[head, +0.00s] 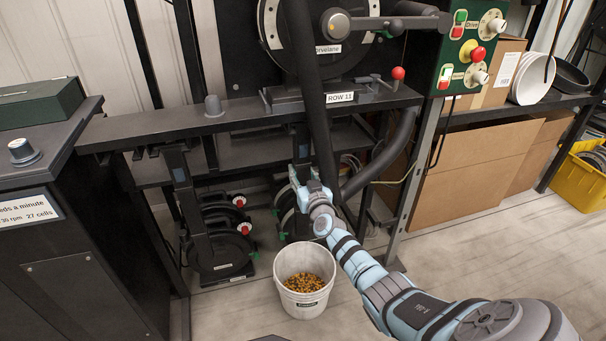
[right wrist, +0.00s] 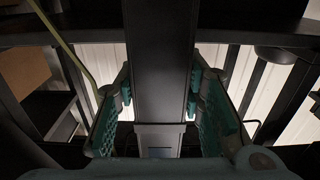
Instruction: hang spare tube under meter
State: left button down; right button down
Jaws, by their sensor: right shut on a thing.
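The seed meter (head: 280,30) is a round dark disc housing on the bench, above the "ROW 11" label (head: 340,97). My right gripper (head: 303,178) is below the bench edge, under the meter. It is shut on a dark, straight, rectangular tube (head: 301,143). In the right wrist view the tube (right wrist: 162,70) runs between the two green finger pads, with a collar (right wrist: 160,130) near the palm. The tube's upper end is close under the bench; whether it touches the meter is hidden. My left gripper is not in view.
A similar dark upright tube (head: 186,190) stands at left above round seed units. A white bucket of seed (head: 304,300) is on the floor below my right gripper. A thick dark hose (head: 384,160) curves right of it. Cardboard boxes (head: 460,170) stand farther right.

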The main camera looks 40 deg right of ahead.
jog(key=shift+f, duration=0.3)
jog(key=shift+f+b, duration=0.15)
jog(key=shift+b, duration=0.25)
jog(key=c, duration=1)
grip_release()
